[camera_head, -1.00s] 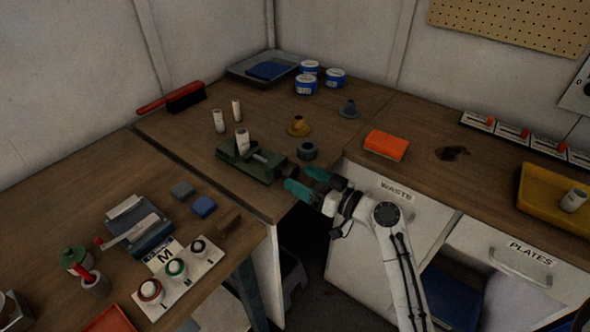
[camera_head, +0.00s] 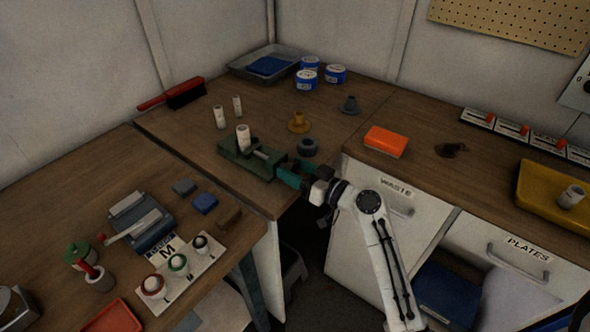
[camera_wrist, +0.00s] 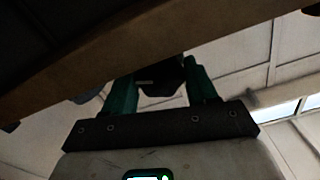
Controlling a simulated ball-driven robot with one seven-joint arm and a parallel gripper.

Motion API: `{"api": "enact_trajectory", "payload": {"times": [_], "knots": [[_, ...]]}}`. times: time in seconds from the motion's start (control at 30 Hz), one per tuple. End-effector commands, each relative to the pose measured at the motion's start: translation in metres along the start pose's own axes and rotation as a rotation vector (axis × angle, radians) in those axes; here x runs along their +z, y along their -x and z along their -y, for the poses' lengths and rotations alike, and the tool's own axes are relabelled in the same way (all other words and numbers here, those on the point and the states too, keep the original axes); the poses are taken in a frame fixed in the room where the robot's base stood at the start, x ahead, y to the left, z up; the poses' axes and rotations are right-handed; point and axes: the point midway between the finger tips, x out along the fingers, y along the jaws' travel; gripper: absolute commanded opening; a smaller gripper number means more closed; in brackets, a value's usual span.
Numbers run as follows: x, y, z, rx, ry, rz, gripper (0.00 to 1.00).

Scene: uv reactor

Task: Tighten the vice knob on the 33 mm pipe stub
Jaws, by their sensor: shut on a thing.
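The green vice (camera_head: 236,155) stands on the wooden bench near its front corner. A white pipe stub (camera_head: 243,138) stands upright at its jaws. My gripper (camera_head: 284,174) is at the vice's right end, with its teal fingers around the knob end. In the wrist view my gripper (camera_wrist: 162,80) has its fingers on either side of a dark piece, the vice knob (camera_wrist: 160,78), and is shut on it. In the head view the knob is hidden by the fingers. How tightly the vice jaws hold the stub cannot be told.
Two more white stubs (camera_head: 219,117) stand behind the vice. A dark grey ring (camera_head: 308,147) and a yellow-brown cone (camera_head: 299,123) stand close to my gripper. The bench edge (camera_head: 245,206) runs just below the vice. An orange block (camera_head: 385,141) lies to the right.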

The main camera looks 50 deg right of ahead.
Motion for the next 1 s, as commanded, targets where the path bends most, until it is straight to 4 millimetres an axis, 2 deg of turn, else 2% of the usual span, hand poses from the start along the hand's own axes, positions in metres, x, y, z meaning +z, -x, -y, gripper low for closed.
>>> {"api": "enact_trajectory", "payload": {"times": [0.03,0.2,0.5,0.8,0.83,1.0], "knots": [[0.0000,0.0001,-0.0001,0.000,0.000,0.000,0.40],[0.0000,0.0002,-0.0001,0.000,0.000,0.000,0.27],[0.0003,0.0002,-0.0005,0.000,-0.129,0.000,0.27],[0.0001,0.0004,-0.0008,0.001,-0.141,0.000,0.27],[0.0001,0.0004,-0.0008,0.001,-0.141,0.000,0.60],[0.0001,0.0003,-0.0007,0.001,-0.140,0.000,0.76]]}}
